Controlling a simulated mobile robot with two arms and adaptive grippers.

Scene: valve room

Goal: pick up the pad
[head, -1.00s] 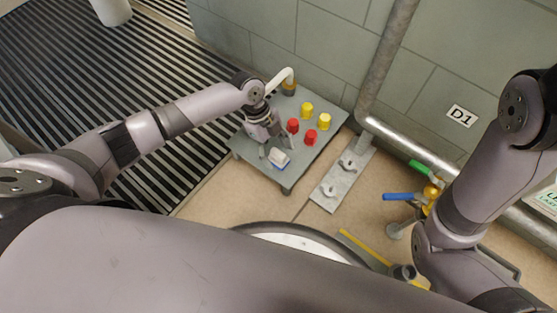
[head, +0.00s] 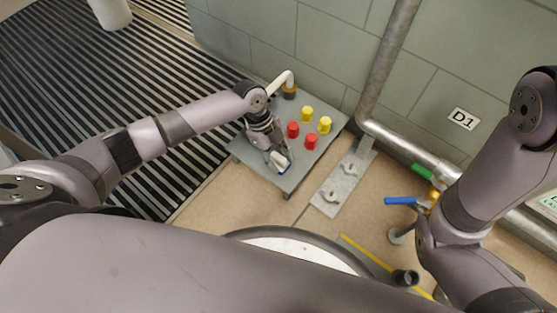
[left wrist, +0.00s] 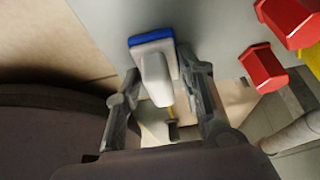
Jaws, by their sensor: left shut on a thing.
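The pad (head: 283,168) is a small white block with a blue face and a white grip. It is at the front part of a low grey table (head: 301,166) in the head view. My left gripper (head: 277,159) is shut on it from above. In the left wrist view the pad (left wrist: 151,42) lies between my two fingers (left wrist: 163,78), with its white grip toward the palm. The pad appears at or just above the table top; I cannot tell if it touches. My right arm shows at the right, but its gripper is not visible.
Red caps (head: 311,141) and yellow caps (head: 325,125) stand on the table close to the left gripper. A wall pipe (head: 388,62) and blue-handled valve (head: 399,201) are to the right.

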